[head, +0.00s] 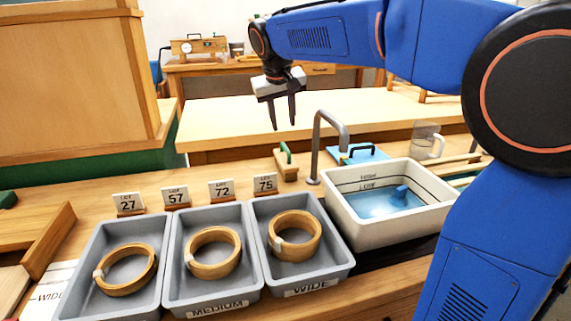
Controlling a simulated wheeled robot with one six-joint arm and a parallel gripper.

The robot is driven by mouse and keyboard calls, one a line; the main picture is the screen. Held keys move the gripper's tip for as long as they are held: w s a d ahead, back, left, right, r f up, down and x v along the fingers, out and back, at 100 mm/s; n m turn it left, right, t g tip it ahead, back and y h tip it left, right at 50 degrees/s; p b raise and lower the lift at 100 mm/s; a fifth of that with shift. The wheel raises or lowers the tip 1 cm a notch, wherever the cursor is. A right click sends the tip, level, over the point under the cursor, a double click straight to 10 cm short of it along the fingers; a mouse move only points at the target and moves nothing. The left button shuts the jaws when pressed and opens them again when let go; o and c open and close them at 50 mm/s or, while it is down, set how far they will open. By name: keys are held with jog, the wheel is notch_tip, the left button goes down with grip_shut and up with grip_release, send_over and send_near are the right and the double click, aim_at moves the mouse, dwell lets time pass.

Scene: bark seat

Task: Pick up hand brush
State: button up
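My gripper (283,125) hangs pointing down above the back of the bench. Its two dark fingers are apart with nothing between them. Below its fingertips, and apart from them, a small wooden block with a green strip or handle (286,164) stands on the bench behind the trays; it looks most like the hand brush, but I cannot see bristles.
A grey curved tap (318,138) rises just right of the block. Grey trays (357,262) with wooden rings and numbered cards (265,183) fill the front.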

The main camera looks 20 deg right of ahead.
aim_at(285, 147)
jog(key=x, duration=1)
jog(key=shift+a+f, duration=0.15)
jog(key=shift+f, duration=0.05)
grip_shut()
